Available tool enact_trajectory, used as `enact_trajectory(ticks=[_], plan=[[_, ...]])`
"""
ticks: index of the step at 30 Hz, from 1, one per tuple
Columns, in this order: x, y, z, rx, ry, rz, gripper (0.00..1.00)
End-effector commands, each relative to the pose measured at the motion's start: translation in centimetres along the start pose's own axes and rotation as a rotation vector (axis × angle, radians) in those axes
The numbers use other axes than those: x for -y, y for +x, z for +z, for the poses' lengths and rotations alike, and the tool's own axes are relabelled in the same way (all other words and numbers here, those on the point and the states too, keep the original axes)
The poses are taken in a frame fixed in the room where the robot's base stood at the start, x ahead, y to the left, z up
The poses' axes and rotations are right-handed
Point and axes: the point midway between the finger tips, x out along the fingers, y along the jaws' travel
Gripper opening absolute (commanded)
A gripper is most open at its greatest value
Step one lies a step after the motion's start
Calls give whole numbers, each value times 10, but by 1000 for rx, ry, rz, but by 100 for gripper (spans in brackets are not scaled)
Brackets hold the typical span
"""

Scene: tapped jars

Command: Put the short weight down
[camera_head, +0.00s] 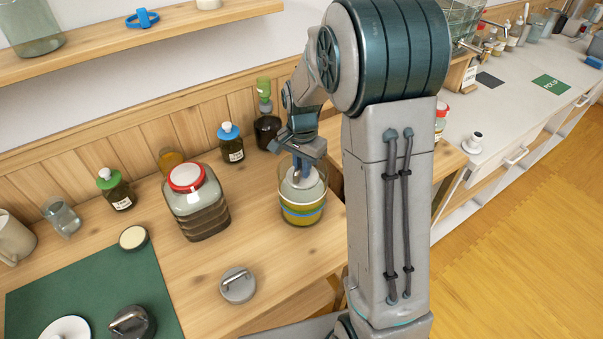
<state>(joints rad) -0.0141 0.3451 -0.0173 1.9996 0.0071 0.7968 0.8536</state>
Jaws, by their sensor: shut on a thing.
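My gripper (301,172) points down into the open mouth of a glass jar (303,213) near the table's right end. It is shut on a pale grey, round weight (309,182), which sits inside the upper part of the jar. The fingers hide the weight's handle, and I cannot tell if its underside touches the layered yellow and green contents below. A light grey weight with a bar handle (238,286) lies on the bare wood at the front. A darker weight with a handle (130,323) rests on the green mat (85,285).
A red-lidded jar (197,203) stands left of the open jar. Dark bottles with blue (231,144), green (115,190) and green-topped (266,125) closures stand behind. A small round lid (133,238) lies at the mat's edge. Bare wood surrounds the light grey weight.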

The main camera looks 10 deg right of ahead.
Motion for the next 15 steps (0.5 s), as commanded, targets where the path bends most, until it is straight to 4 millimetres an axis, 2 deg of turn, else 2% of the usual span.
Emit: enact_trajectory(ticks=[6, 15], plan=[[-1, 28, 0, 2, 2, 2, 0], [-1, 32, -1, 0, 3, 0, 0]])
